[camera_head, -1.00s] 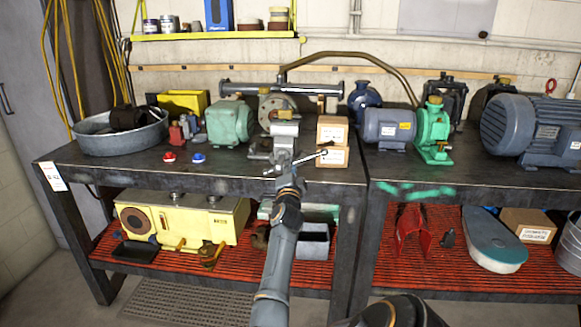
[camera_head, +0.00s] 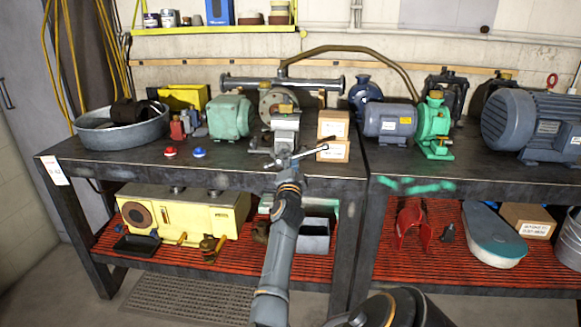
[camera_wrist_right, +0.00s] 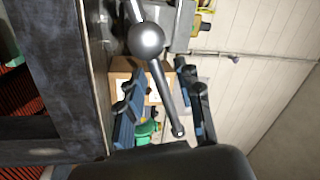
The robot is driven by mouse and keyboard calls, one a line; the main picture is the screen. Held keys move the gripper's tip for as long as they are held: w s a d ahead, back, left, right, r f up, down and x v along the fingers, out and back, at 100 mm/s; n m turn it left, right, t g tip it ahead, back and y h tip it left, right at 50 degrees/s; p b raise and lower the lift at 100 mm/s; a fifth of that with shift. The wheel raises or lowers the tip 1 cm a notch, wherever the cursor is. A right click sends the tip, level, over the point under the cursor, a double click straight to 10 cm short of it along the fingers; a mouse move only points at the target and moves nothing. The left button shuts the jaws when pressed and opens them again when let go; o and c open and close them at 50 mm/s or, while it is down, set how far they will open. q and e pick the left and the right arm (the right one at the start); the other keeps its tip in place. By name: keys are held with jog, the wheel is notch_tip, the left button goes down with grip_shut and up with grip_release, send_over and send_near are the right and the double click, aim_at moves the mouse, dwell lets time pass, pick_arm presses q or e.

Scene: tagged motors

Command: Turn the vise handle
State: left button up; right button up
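The grey vise (camera_head: 286,123) stands at the front edge of the left bench, and its jaw body shows partly at the top of the wrist view (camera_wrist_right: 183,25). Its handle (camera_head: 312,152) is a thin metal bar pointing right and slightly up. In the wrist view, a round grey hub (camera_wrist_right: 145,39) carries the handle bar (camera_wrist_right: 165,95), whose knobbed end lies between my right gripper's two fingers. My right gripper (camera_wrist_right: 158,88) is open, with gaps between bar and fingers. In the head view my right gripper (camera_head: 284,162) is just in front of the vise, its fingers hard to make out. My left gripper is not seen.
Two stacked cardboard boxes (camera_head: 333,151) stand right of the vise, close behind the handle's end. A green motor (camera_head: 229,117), a red button (camera_head: 170,151) and a blue button (camera_head: 199,152) are to its left. The bench edge is close beside my right gripper.

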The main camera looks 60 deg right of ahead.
jog(key=v, duration=1.1)
jog(key=shift+s+a, duration=0.15)
jog(key=shift+a, duration=0.2)
jog(key=shift+f, duration=0.1)
